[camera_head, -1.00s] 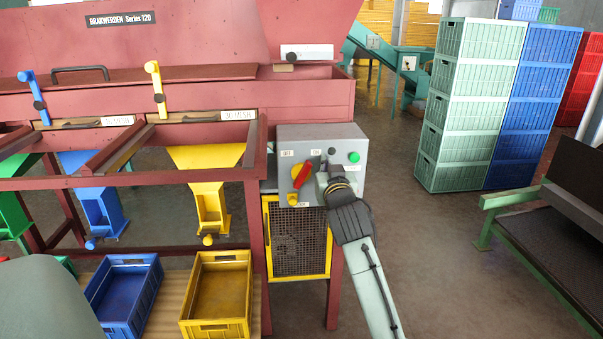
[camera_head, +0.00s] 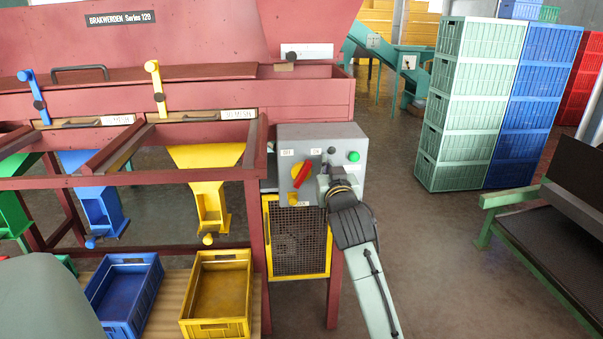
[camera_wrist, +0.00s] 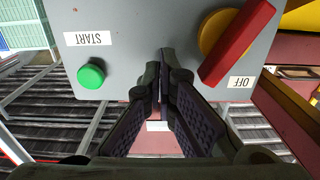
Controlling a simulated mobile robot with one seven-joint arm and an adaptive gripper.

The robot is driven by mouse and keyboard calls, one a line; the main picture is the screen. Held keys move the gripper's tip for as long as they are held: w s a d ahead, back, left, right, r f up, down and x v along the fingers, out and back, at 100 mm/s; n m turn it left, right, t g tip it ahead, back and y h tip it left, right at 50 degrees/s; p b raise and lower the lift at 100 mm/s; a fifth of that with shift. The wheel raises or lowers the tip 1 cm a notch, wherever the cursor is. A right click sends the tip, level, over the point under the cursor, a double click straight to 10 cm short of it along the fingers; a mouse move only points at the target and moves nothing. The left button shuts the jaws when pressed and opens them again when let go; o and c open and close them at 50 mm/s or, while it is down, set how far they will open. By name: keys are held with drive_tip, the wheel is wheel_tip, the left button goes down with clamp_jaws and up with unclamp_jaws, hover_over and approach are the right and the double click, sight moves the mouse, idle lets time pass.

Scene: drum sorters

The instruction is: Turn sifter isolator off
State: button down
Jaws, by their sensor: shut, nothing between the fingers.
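The sifter isolator is a yellow round switch with a red bar handle (camera_head: 301,174) on the grey control box (camera_head: 345,137). Its handle slants up to the right, its upper end towards the ON label and away from OFF. In the wrist view, which is upside down, the red handle (camera_wrist: 238,40) stands out over the yellow disc, near the OFF label. My gripper (camera_wrist: 163,62) is shut and empty, left of the handle in the wrist view with a gap between. In the head view my gripper (camera_head: 323,182) is just right of the handle; its fingertips are partly hidden.
A green START button (camera_head: 354,157) sits on the box's upper right and also shows in the wrist view (camera_wrist: 91,76). A yellow-framed mesh guard (camera_head: 298,240) is below. Yellow (camera_head: 220,329) and blue (camera_head: 121,329) crates stand left. Floor to the right is open before stacked crates.

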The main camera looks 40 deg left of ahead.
sight(310, 168)
drive_tip(key=shift+s+a+p, duration=0.35)
drive_tip(key=shift+s+a, duration=0.75)
drive_tip(key=shift+s, duration=0.2)
drive_tip(key=shift+s+a+f, duration=0.1)
drive_tip(key=shift+s+a, duration=0.1)
drive_tip(key=shift+s, duration=0.1)
drive_tip(key=shift+s+a, duration=0.1)
drive_tip(key=shift+s+d, duration=0.35)
drive_tip(key=shift+d, duration=0.1)
drive_tip(key=s+d+r, duration=0.1)
drive_tip(key=s+d, duration=0.1)
drive_tip(key=d, duration=0.3)
drive_tip(key=shift+s+d+p, duration=0.25)
drive_tip(key=shift+p, duration=0.05)
drive_tip(key=shift+r, duration=0.1)
